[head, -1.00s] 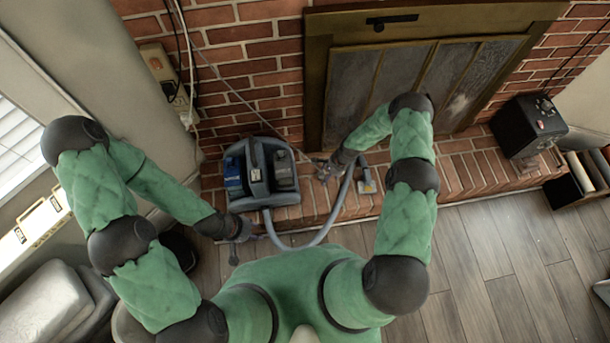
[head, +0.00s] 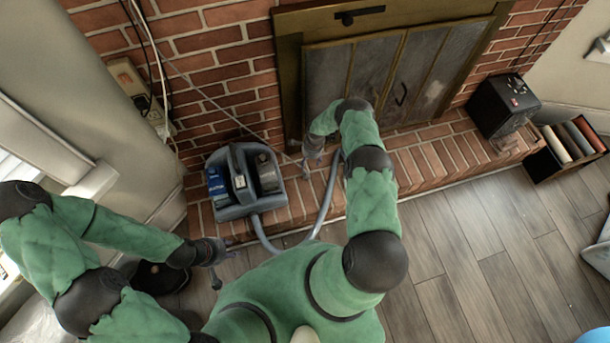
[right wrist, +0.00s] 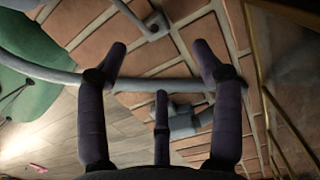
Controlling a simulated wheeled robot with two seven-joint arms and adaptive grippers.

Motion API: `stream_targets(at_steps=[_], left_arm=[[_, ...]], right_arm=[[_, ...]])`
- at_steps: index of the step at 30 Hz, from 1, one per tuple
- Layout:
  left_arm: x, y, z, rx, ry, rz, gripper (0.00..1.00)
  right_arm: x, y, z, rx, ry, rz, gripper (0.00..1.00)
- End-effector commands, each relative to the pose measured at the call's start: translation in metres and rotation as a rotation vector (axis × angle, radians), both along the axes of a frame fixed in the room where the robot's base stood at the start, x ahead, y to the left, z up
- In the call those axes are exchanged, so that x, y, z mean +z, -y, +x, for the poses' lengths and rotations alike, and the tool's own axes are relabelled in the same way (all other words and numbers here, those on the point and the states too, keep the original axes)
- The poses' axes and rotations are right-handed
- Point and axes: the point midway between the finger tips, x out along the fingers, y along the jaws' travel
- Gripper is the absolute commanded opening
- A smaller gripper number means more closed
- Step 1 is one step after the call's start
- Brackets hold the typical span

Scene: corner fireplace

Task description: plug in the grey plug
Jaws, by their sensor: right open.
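I cannot clearly pick out the grey plug. A small dark piece (head: 216,281) hangs below my left gripper (head: 214,254); I cannot tell whether it is a plug or a finger. The left gripper is beside the carpet cleaner, over the hearth's front edge, and its jaws are too small to read. My right gripper (head: 308,167) is above the brick hearth right of the cleaner; its fingers (right wrist: 160,70) are open in the right wrist view. A grey hose (right wrist: 50,72) passes behind them. A beige outlet box (head: 128,84) with dark cords is on the wall at upper left.
The blue-grey carpet cleaner (head: 232,212) stands on the brick hearth (head: 425,160). A thin cord (head: 205,97) slants from the wall towards my right gripper. The fireplace (head: 375,70) stands behind; a black box (head: 503,105) is at right.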

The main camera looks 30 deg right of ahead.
Motion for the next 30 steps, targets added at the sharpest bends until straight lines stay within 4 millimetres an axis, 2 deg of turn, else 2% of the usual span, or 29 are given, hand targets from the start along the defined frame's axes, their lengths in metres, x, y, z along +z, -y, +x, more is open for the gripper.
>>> stream_targets(at_steps=[10,14,25,30], left_arm=[[-0.024,0.0,0.0,0.0,0.0,0.0,0.4],[-0.026,0.0,0.0,0.0,0.0,0.0,0.4],[-0.026,0.0,0.0,0.0,0.0,0.0,0.4],[-0.036,0.0,0.0,0.0,0.0,0.0,0.4]], right_arm=[[-0.049,-0.007,0.0,0.001,-0.001,0.001,0.67],[-0.055,-0.007,0.001,0.001,0.0,0.0,0.67],[-0.056,-0.008,0.0,0.001,-0.001,0.001,0.67],[-0.071,-0.011,-0.003,0.002,-0.002,0.002,0.67]])
